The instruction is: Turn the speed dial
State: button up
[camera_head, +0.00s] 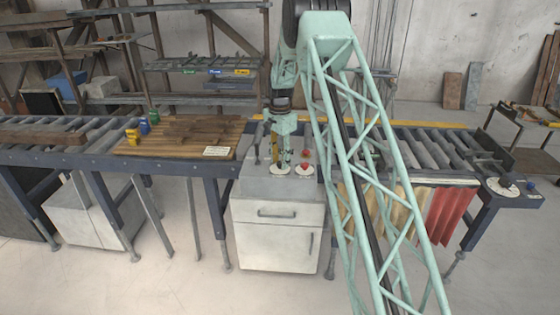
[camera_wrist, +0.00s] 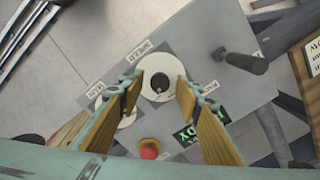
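In the wrist view a round black knob on a white disc (camera_wrist: 158,82) shows between my fingertips. My gripper (camera_wrist: 159,90) is open, with one wood-coloured finger on each side of the knob. I cannot tell whether either finger touches it. A second white disc (camera_wrist: 127,121) is partly hidden by the left finger. In the head view my gripper (camera_head: 281,161) points down over the left white disc (camera_head: 279,171). The right white disc (camera_head: 304,171) lies beside it.
A red button (camera_wrist: 149,148), a dark-knobbed lever (camera_wrist: 240,60) and a green-lettered display (camera_wrist: 190,134) share the panel. The grey cabinet (camera_head: 277,215) stands between a wooden board with small cans (camera_head: 185,135) on the left and a roller conveyor (camera_head: 430,148) on the right.

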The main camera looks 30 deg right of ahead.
jog(key=c, duration=0.9)
jog(key=shift+n+b, duration=0.3)
jog(key=shift+n, duration=0.1)
jog(key=n+b, duration=0.1)
jog(key=n, duration=0.2)
jog(key=n+b, duration=0.1)
jog(key=n, duration=0.2)
jog(key=shift+n+b, duration=0.4)
jog(key=n+b, duration=0.1)
jog(key=n, duration=0.4)
jog(key=shift+n+b, duration=0.55)
jog(key=shift+n, duration=2.05)
